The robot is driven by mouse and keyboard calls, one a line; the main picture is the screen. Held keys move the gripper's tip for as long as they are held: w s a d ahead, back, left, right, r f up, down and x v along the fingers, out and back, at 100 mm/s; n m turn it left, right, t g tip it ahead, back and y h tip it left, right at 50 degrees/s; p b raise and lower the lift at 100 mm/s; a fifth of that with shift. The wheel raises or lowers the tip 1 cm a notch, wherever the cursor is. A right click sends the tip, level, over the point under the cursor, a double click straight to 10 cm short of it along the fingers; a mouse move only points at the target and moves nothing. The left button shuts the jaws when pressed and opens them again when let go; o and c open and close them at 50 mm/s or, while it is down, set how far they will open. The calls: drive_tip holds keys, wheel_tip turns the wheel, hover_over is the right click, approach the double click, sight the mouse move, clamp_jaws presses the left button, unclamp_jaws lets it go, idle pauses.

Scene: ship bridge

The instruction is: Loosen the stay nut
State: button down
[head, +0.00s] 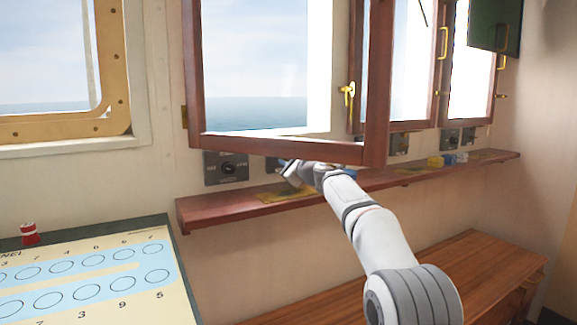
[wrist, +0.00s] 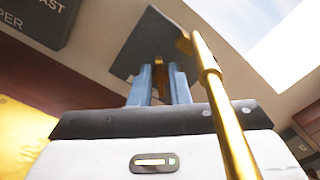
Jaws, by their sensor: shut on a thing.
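My gripper (head: 286,165) is just below the bottom rail of the open wooden window (head: 270,146), by the wall above the shelf. In the wrist view its two blue-grey fingers (wrist: 160,72) are shut on a small brass piece (wrist: 159,68), which appears to be the stay nut; the fingers cover most of it. A brass stay rod (wrist: 222,100) runs past the right side of the gripper, close to the camera. In the head view the nut and rod cannot be made out behind the rail and my gripper.
A narrow wooden shelf (head: 225,210) runs along the wall beneath my gripper, with a yellow cloth-like patch (head: 285,193) on it. A dark control plate (head: 226,168) is on the wall to the left. A wooden bench (head: 440,270) stands below right.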

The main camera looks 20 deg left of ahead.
drive_tip(key=n, duration=0.1)
drive_tip(key=n+b, duration=0.1)
drive_tip(key=n, duration=0.2)
drive_tip(key=shift+s+a+f+n+b, duration=0.1)
drive_tip(key=shift+f+n+b, duration=0.2)
drive_tip(key=shift+b, duration=0.1)
drive_tip(key=n+b, duration=0.1)
drive_tip(key=n, duration=0.3)
drive_tip(key=shift+n+b, duration=0.3)
drive_tip(key=shift+n, duration=0.4)
drive_tip(key=c, duration=1.4)
unclamp_jaws()
drive_tip(key=shift+s+d+b, duration=0.45)
drive_tip(key=shift+d+b, duration=0.15)
drive_tip(key=shift+b, duration=0.25)
drive_tip(key=b+v, duration=0.3)
drive_tip(key=v, duration=0.1)
drive_tip(key=shift+s+d, duration=0.1)
drive_tip(key=shift+s, duration=0.05)
drive_tip(key=shift+v, duration=1)
